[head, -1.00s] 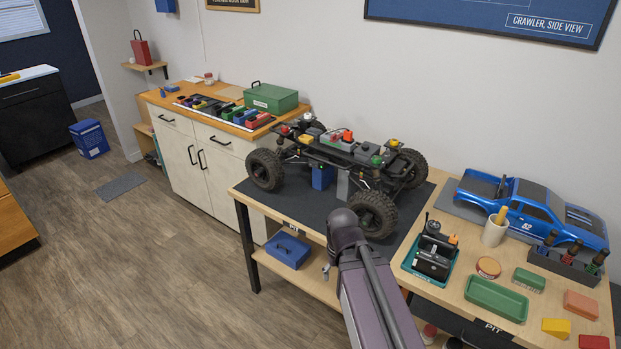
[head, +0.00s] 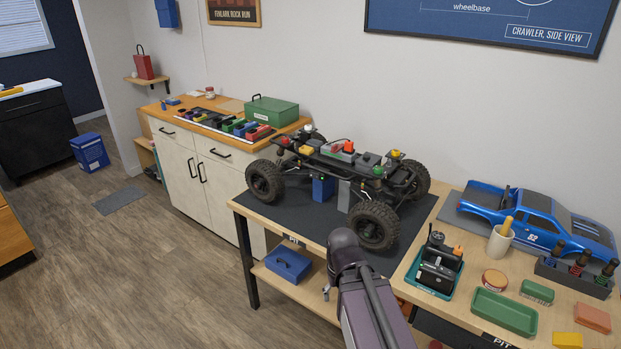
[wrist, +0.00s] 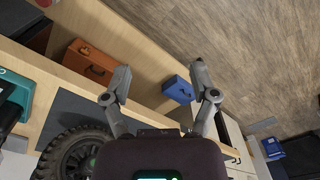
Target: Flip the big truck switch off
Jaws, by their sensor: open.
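The big truck (head: 345,165) is a bare black crawler chassis on a dark mat, held up on a blue and a grey stand. Red, yellow, grey and green parts sit on its top; I cannot tell which is the switch. My gripper (wrist: 160,70) is open and empty in the wrist view, its two fingers spread wide. It points down past the bench's front edge, beside a truck wheel (wrist: 72,155). In the head view my arm is in front of the bench, and the gripper's fingers are mostly hidden behind it.
A blue truck body (head: 540,215) lies on the right bench. A teal tray with black devices (head: 437,265), a green tray (head: 503,311) and a cup (head: 500,241) stand nearby. A blue box (head: 288,265) is on the lower shelf. Open floor lies to the left.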

